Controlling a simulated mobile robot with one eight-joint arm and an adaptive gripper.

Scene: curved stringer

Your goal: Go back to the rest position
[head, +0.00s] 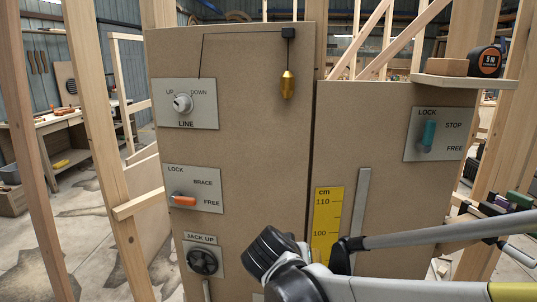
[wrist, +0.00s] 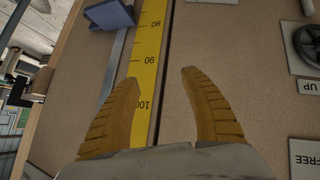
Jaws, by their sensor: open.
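My gripper (wrist: 160,90) is open and empty in the wrist view. Its two yellow ribbed fingers stand apart in front of the brown panel, one of them over the yellow cm scale (wrist: 148,45). In the head view my arm comes in from the lower right and its dark end is in front of the lower panel, just left of the scale (head: 326,215). The fingertips are hidden in the head view. No rest position marker shows in either view.
A tape measure (head: 486,61) sits on a shelf. Wooden posts flank the panel.

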